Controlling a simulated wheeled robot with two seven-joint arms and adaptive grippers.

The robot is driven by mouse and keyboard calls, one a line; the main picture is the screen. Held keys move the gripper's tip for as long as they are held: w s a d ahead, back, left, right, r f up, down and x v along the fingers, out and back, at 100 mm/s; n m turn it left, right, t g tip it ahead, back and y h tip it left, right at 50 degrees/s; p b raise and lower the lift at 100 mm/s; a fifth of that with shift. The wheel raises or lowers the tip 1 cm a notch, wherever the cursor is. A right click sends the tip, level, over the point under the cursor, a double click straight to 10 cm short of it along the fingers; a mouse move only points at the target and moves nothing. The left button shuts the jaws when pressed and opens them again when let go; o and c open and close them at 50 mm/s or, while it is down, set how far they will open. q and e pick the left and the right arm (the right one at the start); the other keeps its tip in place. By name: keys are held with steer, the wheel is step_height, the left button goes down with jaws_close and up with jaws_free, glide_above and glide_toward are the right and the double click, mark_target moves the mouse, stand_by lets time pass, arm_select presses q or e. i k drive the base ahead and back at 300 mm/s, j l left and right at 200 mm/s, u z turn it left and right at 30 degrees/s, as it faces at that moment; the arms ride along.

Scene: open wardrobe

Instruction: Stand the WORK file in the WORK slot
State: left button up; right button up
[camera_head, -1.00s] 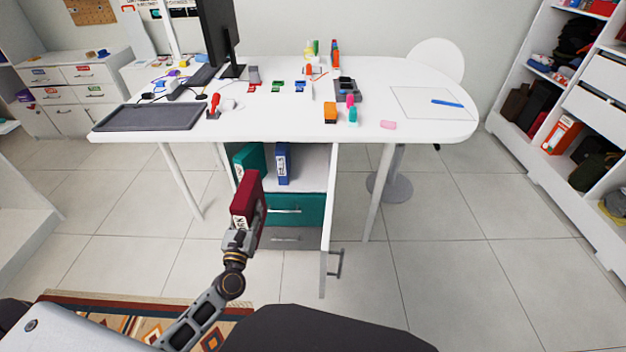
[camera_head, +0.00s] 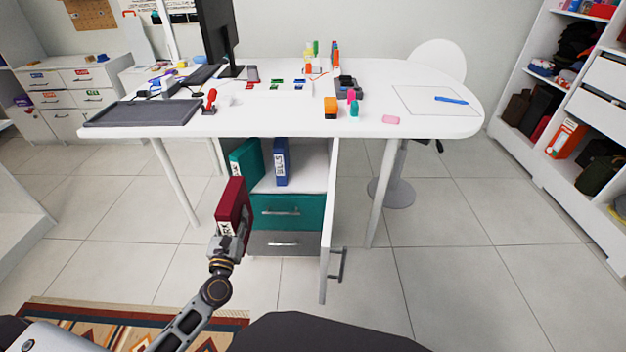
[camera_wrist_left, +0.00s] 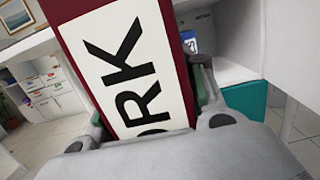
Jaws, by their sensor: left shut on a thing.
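The WORK file (camera_head: 233,205) is a dark red binder with a white spine label. My left gripper (camera_head: 226,240) is shut on its lower end and holds it upright, slightly tilted, in front of the open desk cabinet. In the left wrist view the label of the file (camera_wrist_left: 135,65) reads "RK", with the rest hidden by my gripper (camera_wrist_left: 150,140). The cabinet shelf (camera_head: 308,178) holds a green file (camera_head: 246,162) at the left and a blue file (camera_head: 281,163) beside it. No slot label is readable. My right gripper is out of view.
The cabinet's open door (camera_head: 328,225) sticks out toward me at the right. A teal drawer (camera_head: 280,212) and a grey drawer (camera_head: 285,243) are below the shelf. The white desk top (camera_head: 290,122) overhangs the cabinet. The shelf is bare right of the blue file.

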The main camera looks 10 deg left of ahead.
mark_target(306, 175)
steer(key=i+l, duration=0.8)
